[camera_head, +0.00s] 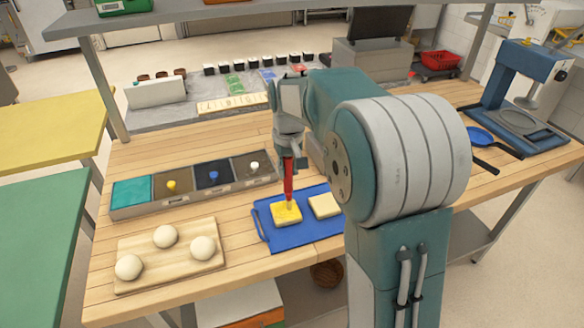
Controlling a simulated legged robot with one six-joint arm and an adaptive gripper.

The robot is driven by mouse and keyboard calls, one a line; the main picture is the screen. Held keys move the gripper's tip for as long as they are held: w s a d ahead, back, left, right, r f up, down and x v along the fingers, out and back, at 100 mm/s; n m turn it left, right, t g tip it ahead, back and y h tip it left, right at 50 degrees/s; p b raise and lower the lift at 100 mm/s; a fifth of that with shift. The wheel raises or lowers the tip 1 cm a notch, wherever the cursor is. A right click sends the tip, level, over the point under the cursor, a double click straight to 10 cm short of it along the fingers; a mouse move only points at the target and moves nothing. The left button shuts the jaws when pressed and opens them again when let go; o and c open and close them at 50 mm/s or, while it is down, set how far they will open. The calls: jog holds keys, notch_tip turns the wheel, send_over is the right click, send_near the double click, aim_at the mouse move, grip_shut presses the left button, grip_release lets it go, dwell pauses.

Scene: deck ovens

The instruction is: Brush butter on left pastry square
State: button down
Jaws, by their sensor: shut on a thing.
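My gripper (289,157) is shut on the red handle of a brush (288,182) and holds it upright, pointing down. The brush's lower end is at the left pastry square (283,217), touching it or just above; I cannot tell which. The left pastry square is bright yellow on top. The right pastry square (324,206) is pale cream. Both lie on a blue tray (262,221) with a handle at its left end. My arm covers part of the tray's right side.
A wooden board (135,283) with three dough balls sits at the front left. A grey compartment box (150,206) with yellow, blue and white knobs stands behind it. A blue pan (480,137) and a blue machine (527,70) are at the right. Bare wood lies behind the compartment box.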

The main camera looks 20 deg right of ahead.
jog(key=a, duration=0.4)
dwell(0.5)
notch_tip(320, 180, up, 7)
dwell(0.8)
jog(key=d, duration=1)
dwell(0.9)
